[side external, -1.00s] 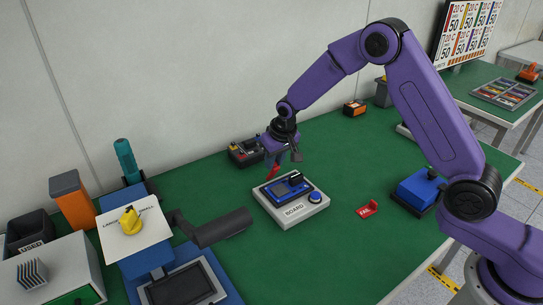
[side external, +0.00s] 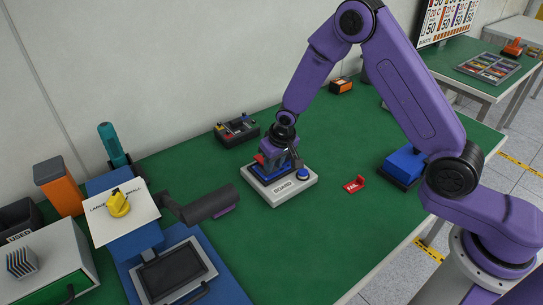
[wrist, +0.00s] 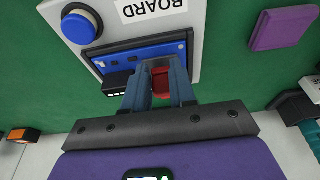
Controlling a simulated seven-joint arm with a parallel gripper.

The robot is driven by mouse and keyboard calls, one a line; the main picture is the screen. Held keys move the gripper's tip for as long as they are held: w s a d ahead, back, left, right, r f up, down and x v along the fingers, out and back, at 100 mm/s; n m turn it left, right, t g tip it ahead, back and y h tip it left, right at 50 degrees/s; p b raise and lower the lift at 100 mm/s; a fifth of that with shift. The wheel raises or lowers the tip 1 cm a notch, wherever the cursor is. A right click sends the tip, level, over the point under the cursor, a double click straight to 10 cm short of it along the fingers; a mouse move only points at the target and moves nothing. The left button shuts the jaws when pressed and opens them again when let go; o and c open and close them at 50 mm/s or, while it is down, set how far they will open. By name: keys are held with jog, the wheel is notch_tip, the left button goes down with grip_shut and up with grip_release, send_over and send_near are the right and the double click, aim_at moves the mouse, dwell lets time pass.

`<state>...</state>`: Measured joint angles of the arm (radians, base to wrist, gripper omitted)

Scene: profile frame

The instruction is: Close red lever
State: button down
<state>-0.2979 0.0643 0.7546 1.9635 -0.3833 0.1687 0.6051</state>
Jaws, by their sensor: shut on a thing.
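The grey board unit (side external: 275,195) sits on the green table with a blue panel (side external: 262,175) and a round blue button (side external: 302,174). The red lever (side external: 259,158) shows at the panel's back left, partly hidden by my gripper. My gripper (side external: 273,163) is low over the back of the board unit. In the wrist view, my gripper (wrist: 157,72) has its fingers on both sides of the red lever (wrist: 160,88) and is shut on it. The wrist view also shows the blue panel (wrist: 145,55), the button (wrist: 78,27) and a black part beside the fingers.
A red FAIL sign (side external: 355,184) lies right of the board. A black device (side external: 236,130) stands behind it. A blue box (side external: 404,166) stands at right. Green table in front is clear.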

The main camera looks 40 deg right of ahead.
jog(key=shift+s+f, duration=0.4)
jog(key=shift+f, duration=0.15)
jog(key=c, duration=0.9)
grip_release()
jog(key=shift+w+r, duration=0.15)
jog(key=shift+r, duration=0.55)
jog(key=v, duration=1.6)
jog(key=shift+r, duration=0.15)
